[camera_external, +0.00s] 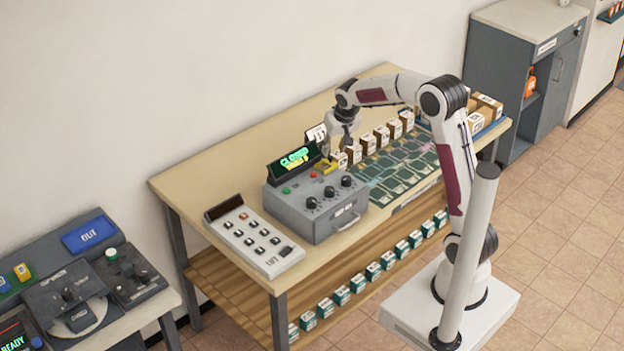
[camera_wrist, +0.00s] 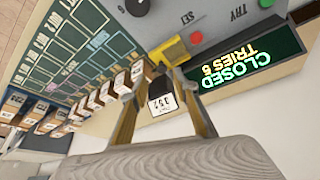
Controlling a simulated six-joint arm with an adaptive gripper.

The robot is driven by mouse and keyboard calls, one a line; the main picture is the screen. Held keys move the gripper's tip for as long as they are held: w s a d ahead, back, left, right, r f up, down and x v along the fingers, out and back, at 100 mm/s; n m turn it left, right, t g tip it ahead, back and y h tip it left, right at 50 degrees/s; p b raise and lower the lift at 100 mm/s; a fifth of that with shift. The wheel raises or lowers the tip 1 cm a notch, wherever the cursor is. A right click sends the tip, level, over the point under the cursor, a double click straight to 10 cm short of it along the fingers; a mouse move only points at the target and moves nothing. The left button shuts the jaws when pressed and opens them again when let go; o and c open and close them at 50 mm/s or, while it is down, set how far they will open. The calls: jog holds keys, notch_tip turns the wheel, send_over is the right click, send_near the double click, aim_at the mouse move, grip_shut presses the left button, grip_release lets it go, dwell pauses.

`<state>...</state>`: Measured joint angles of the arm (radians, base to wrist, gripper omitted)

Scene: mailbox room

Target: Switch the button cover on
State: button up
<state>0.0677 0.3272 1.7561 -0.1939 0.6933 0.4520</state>
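The yellow button cover (camera_external: 325,167) sits on the top of the grey control box (camera_external: 315,208), at its back right edge. In the wrist view the yellow cover (camera_wrist: 178,49) is just ahead of my fingertips, beside a red button (camera_wrist: 196,37). Whether it is raised or down is hard to tell. My gripper (camera_external: 338,152) hangs just above and behind that edge. In the wrist view my gripper (camera_wrist: 153,68) has its two fingers apart with nothing held between them. The right finger's tip is close to the cover; contact cannot be told.
A display (camera_external: 294,160) reading "CLOSED" and "TRIES" stands at the box's back. Black knobs (camera_external: 312,203) stick up in front. A row of small cartons (camera_external: 368,143) stands close to the right. A white keypad (camera_external: 254,240) lies left.

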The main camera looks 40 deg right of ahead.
jog(key=v, duration=0.8)
jog(key=shift+r, duration=0.35)
jog(key=shift+s, duration=0.1)
jog(key=s+a+n+y, duration=0.1)
jog(key=s+a+n, duration=0.1)
jog(key=s, duration=1.3)
jog(key=s+a+n+t, duration=0.1)
jog(key=s+a, duration=0.3)
jog(key=s, duration=1.2)
jog(key=shift+s+f+n+y, duration=0.2)
jog(key=shift+f+n+y, duration=0.2)
jog(key=shift+n, duration=0.4)
